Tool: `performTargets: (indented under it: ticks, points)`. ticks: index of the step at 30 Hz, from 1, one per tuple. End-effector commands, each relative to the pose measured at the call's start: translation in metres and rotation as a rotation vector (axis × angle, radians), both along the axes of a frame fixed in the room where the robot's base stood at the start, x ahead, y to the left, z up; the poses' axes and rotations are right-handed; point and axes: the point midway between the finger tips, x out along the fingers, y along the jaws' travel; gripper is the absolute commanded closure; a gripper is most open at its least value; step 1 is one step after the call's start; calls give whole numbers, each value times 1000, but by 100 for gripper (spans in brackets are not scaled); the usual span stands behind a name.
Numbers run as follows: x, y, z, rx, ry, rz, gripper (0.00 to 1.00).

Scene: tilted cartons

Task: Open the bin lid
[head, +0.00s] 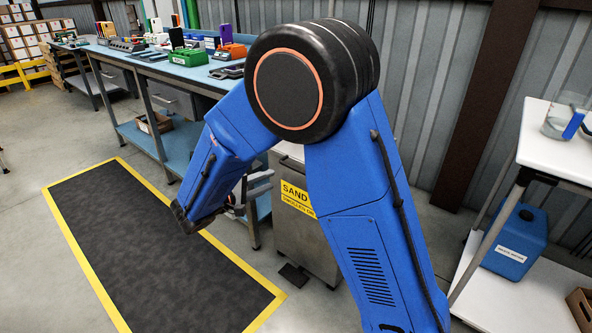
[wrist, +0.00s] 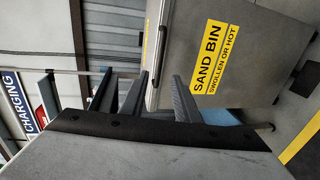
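The sand bin is a grey metal box with a yellow label. In the head view the bin (head: 300,247) stands partly hidden behind my arm, so most of its lid is covered. In the wrist view the bin (wrist: 205,100) appears turned on its side, with its top toward the left. The lid edge (wrist: 153,60) and a dark bar (wrist: 162,45) show there, and the lid looks closed. My gripper (wrist: 158,78) is open and empty, its fingers pointing toward the bin's top edge. Contact cannot be told. In the head view my gripper (head: 240,200) is mostly hidden.
A blue workbench (head: 180,70) with tools stands behind and left of the bin. A white table (head: 560,140) with a blue container (head: 516,243) beneath is at the right. A dark pedal (head: 293,278) sits at the bin's foot. A yellow-edged black mat (head: 150,250) lies left.

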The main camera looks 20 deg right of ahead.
Motion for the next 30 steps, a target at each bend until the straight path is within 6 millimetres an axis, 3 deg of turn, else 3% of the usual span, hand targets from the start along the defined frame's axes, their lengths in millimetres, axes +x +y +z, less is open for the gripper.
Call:
performTargets:
  ticks: [18, 30]
  points:
    - [62, -89, -23, 0, 2, -5, 71]
    - [86, -120, -31, 0, 2, -2, 71]
